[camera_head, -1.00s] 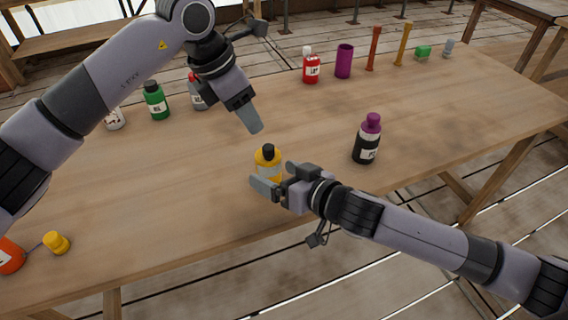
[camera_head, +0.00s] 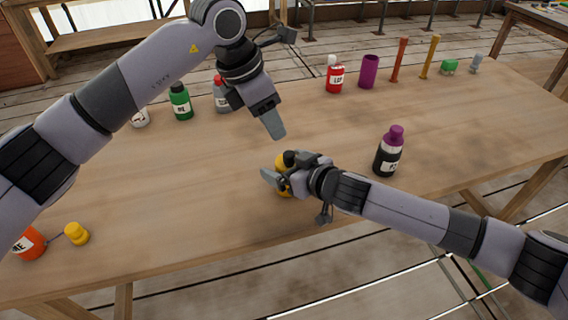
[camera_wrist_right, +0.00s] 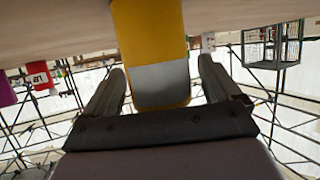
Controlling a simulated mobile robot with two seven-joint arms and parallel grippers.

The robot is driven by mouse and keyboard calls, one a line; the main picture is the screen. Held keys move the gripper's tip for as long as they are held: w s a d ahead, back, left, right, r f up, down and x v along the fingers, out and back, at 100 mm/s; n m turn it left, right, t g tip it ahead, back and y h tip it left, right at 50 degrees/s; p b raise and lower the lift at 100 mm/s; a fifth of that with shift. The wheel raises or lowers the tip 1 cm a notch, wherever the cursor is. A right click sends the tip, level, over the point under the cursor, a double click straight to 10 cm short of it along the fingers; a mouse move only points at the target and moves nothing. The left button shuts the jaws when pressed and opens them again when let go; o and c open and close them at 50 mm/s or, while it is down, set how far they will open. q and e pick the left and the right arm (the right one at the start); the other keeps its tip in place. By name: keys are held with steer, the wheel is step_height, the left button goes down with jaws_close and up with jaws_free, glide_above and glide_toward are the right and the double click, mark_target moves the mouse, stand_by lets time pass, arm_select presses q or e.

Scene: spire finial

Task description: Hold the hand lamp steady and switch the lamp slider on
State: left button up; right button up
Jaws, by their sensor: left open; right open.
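In the right wrist view the yellow body (camera_wrist_right: 148,32) with a grey panel (camera_wrist_right: 160,76) lies between the two open fingers, a gap showing on each side. I cannot make out the slider's position. My left gripper (camera_head: 272,124) hangs above and behind the lamp, fingers pointing down, empty and apart from it.
A black bottle with a purple cap (camera_head: 388,152) stands right of the lamp. Along the back are a green bottle (camera_head: 181,103), a red bottle (camera_head: 335,76) and a purple cylinder (camera_head: 369,72). An orange bottle (camera_head: 30,243) and yellow piece (camera_head: 77,233) sit front left. The left-middle tabletop is clear.

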steer(key=shift+w+a+f, duration=0.25)
steer(key=shift+w+a, duration=0.1)
steer(key=shift+w, duration=0.05)
steer(key=c, duration=1.2)
arm_select(q)
jaws_close()
arm_select(e)
steer(key=shift+o, duration=0.2)
arm_select(q)
steer(key=s+a+n+h, duration=0.1)
steer(key=s+a+n, duration=0.2)
steer(key=n, duration=1)
steer(key=s+a+n+h, duration=0.2)
steer(key=s+a+n, duration=0.1)
steer(key=n, duration=0.9)
steer(key=shift+s+a+f+n+t, duration=0.15)
steer(key=shift+a+n+t, duration=0.25)
steer(key=shift+a, duration=0.2)
